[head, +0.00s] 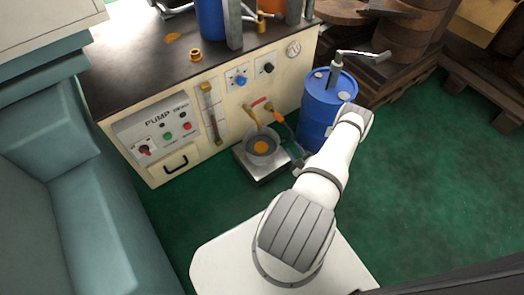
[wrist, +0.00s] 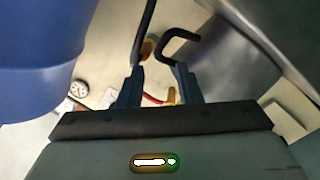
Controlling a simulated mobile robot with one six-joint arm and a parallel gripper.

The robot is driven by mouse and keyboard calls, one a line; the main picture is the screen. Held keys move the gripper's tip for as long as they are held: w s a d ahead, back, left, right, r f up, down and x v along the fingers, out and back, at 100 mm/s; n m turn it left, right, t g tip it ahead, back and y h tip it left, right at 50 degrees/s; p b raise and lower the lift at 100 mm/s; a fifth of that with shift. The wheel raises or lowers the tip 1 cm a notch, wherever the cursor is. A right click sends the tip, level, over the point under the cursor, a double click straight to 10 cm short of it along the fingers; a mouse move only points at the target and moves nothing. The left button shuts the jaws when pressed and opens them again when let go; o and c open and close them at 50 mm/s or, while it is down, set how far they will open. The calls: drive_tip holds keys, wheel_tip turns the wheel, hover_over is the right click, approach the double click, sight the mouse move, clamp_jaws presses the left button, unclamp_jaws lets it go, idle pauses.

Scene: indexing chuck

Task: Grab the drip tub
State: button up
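The drip tub (head: 262,143) is a round grey tub with orange liquid in it. In the head view it sits on a low metal stand at the foot of the pump panel, below a yellow spout. My gripper (wrist: 158,72) shows in the wrist view with its two fingers apart and nothing between their tips. In the head view my arm reaches up in front of the blue drum and largely hides the gripper.
A blue drum (head: 322,112) with a crank stands right of the tub; a large blue surface (wrist: 50,50) fills the wrist view's left. The pump panel (head: 160,135) stands behind the tub. A dark hook-shaped bar (wrist: 180,38) is beyond my fingers. Green floor lies open at right.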

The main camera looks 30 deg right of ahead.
sight(286, 139)
drive_tip(key=w+b, duration=0.1)
drive_tip(key=w, duration=0.3)
drive_tip(key=shift+f+b, duration=0.2)
drive_tip(key=shift+b, duration=0.15)
drive_tip(key=shift+w+r, duration=0.15)
drive_tip(key=shift+w, duration=0.35)
drive_tip(key=shift+c, duration=0.5)
clamp_jaws()
